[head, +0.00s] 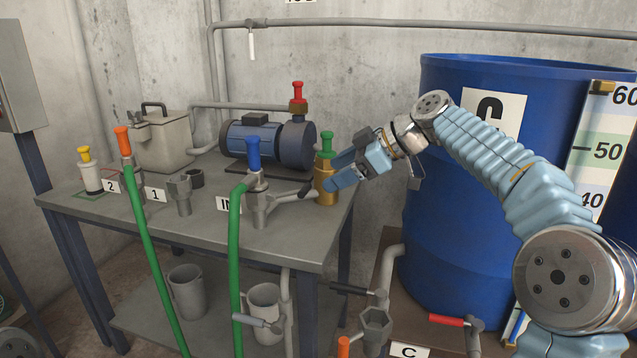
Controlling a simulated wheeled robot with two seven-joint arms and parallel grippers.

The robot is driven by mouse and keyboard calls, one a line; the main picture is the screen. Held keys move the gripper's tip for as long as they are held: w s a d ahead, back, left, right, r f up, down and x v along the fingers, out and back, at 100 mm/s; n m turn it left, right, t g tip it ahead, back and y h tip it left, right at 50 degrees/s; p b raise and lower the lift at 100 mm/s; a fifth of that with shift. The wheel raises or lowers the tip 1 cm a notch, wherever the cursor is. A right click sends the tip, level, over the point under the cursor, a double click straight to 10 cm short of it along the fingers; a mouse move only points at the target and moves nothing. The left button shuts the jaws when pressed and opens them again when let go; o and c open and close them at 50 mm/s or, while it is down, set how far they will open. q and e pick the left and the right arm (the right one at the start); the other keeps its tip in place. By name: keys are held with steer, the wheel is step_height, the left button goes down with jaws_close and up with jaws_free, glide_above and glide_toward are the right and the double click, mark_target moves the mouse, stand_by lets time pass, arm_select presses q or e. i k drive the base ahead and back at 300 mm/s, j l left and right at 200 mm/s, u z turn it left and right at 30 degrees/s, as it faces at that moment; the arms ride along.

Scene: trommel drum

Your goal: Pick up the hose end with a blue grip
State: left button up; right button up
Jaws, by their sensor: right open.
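The hose end with a blue grip (253,153) stands upright at the table's front edge, in a grey metal fitting (259,205) beside a label reading "IN". Its green hose (235,260) hangs down in front of the table. My right gripper (334,173) is open and empty, to the right of the blue grip and clearly apart from it. Its fingertips are close beside a brass piece with a green grip (326,170); I cannot tell whether they touch it. My left gripper is not in view.
A lever handle (292,194) sticks out between the fitting and the brass piece. An orange-gripped hose end (124,145) and a yellow-topped bottle (89,170) stand at left. A pump (255,140) is behind, with a large blue drum (455,210) at right.

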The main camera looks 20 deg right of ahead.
mark_target(255, 182)
steer(key=k+j, duration=0.3)
steer(key=k, duration=0.15)
steer(key=k+j, duration=0.25)
steer(key=k, duration=0.2)
